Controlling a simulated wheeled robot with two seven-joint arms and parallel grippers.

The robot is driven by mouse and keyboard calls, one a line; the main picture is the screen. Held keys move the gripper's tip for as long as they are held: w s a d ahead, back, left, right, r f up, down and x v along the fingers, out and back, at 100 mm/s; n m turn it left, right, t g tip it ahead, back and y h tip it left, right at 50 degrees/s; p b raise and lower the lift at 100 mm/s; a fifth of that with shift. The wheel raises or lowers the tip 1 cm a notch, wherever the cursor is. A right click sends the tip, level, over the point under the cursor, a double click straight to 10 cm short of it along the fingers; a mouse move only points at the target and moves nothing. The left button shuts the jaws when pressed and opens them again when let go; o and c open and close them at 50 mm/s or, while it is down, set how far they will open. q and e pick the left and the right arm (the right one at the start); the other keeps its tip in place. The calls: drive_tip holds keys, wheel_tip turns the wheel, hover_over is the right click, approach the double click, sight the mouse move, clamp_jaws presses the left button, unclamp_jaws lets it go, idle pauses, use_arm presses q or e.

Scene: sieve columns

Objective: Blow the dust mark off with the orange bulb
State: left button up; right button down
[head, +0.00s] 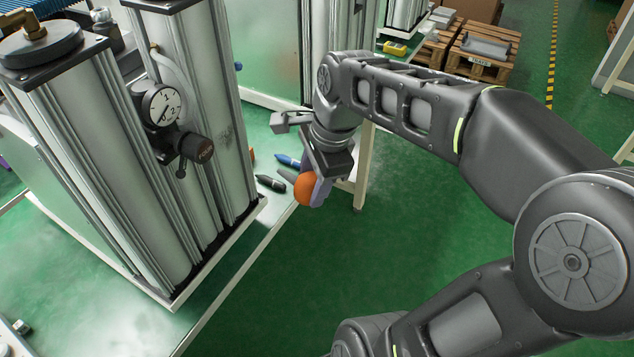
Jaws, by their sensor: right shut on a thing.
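The orange bulb (305,189) is in the head view, just past the green bench's right edge. My right gripper (318,176) is shut on it from above, and the fingers hide part of it. A purple-grey piece shows at the bulb's right side. A faint dark smudge, which looks like the dust mark (225,136), is on the right face of the metal column (205,80). The bulb is apart from the mark, to its right and lower in the picture. My left gripper is not in view.
A round gauge (161,104) and a black knob (196,148) stick out from the columns. Dark and blue pen-like items (270,183) lie on the bench beside the bulb. Pallets (481,52) stand at the back. Green floor is clear to the right of the bench.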

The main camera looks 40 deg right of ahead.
drive_tip(key=shift+w+a+r+p, duration=0.2)
drive_tip(key=shift+w, duration=0.5)
drive_tip(key=shift+w+a+r+p, duration=0.15)
drive_tip(key=shift+w+a, duration=0.05)
drive_tip(key=shift+w, duration=0.5)
drive_tip(key=shift+w+a+r+p, duration=0.2)
drive_tip(key=shift+w, duration=0.5)
drive_tip(key=c, duration=1.3)
unclamp_jaws()
clamp_jaws()
unclamp_jaws()
